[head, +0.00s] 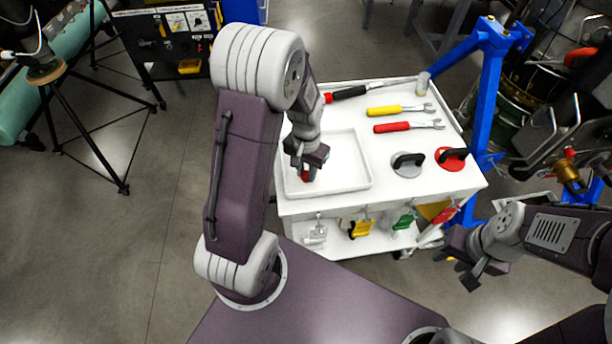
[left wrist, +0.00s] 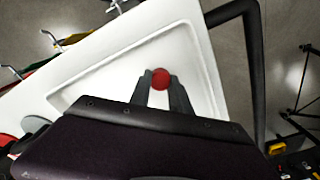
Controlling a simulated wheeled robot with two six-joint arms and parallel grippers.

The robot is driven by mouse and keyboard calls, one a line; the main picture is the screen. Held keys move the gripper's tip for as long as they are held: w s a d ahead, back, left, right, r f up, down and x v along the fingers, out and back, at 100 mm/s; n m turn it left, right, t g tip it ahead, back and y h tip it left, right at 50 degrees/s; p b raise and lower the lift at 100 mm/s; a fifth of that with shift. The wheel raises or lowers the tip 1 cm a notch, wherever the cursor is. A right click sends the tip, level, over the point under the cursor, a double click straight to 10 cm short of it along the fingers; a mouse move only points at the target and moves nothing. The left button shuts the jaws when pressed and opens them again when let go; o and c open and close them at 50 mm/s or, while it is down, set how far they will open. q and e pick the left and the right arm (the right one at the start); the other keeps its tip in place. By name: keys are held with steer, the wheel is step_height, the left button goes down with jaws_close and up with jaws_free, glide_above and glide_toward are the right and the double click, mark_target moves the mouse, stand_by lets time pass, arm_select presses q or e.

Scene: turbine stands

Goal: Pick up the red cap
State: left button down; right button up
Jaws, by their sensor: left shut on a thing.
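The red cap (left wrist: 160,78) is a small red round thing between the fingers of my left gripper (left wrist: 158,90) in the left wrist view. My left gripper is shut on it. In the head view the cap (head: 305,176) shows partly under the left gripper (head: 303,172), over the white tray (head: 358,184) on the cart top. I cannot tell whether the cap touches the tray floor. My right gripper (head: 464,269) hangs at the lower right, away from the cart; its fingers look apart and nothing shows between them.
A tripod (head: 85,130) stands at the left.

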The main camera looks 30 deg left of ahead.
arm_select(q)
steer(key=shift+r, duration=0.1)
steer(key=r, duration=0.4)
steer(key=shift+w+d+r+p, duration=0.1)
steer(key=shift+w+r+p, duration=0.1)
steer(key=shift+w+p, duration=0.2)
steer(key=w+d+r+p, duration=0.1)
steer(key=w+d+r, duration=0.3)
steer(key=w, duration=0.6)
step_height(320, 180, up, 2)
steer(key=shift+d+r, duration=0.2)
steer(key=shift+d, duration=0.1)
stand_by(0.8)
